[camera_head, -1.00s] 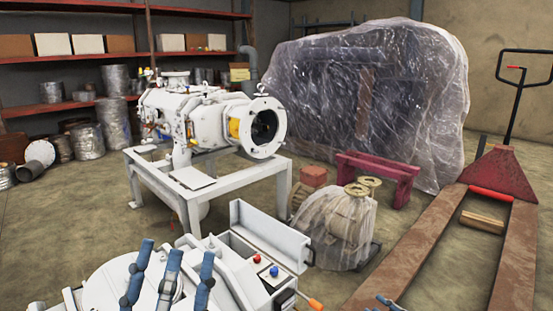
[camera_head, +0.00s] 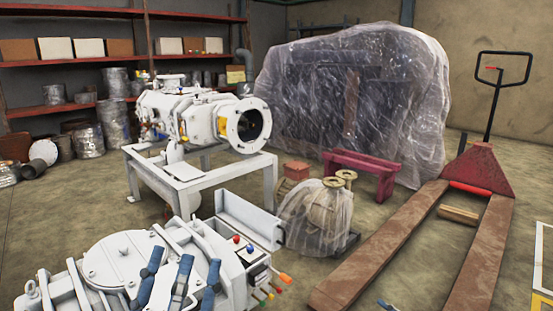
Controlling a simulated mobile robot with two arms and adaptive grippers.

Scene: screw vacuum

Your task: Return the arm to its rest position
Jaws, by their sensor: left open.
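My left gripper (camera_head: 186,264) is at the bottom of the view, left of centre. Its three blue-grey fingers point up and stand apart; it is open, with nothing seen between them. Behind the fingers is a white machine (camera_head: 110,262) with a round lid; I cannot tell whether they touch it. A small blue-grey tip at the bottom edge right of centre looks like part of my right gripper (camera_head: 385,304); the rest is out of frame. The arms themselves are mostly hidden below the frame.
A white pump (camera_head: 205,115) stands on a grey frame table (camera_head: 200,178) behind. A wrapped item (camera_head: 318,215) is on the floor at the centre. A pallet jack (camera_head: 480,172) with brown forks is at right. A large wrapped load (camera_head: 350,95) and shelves (camera_head: 100,55) line the back.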

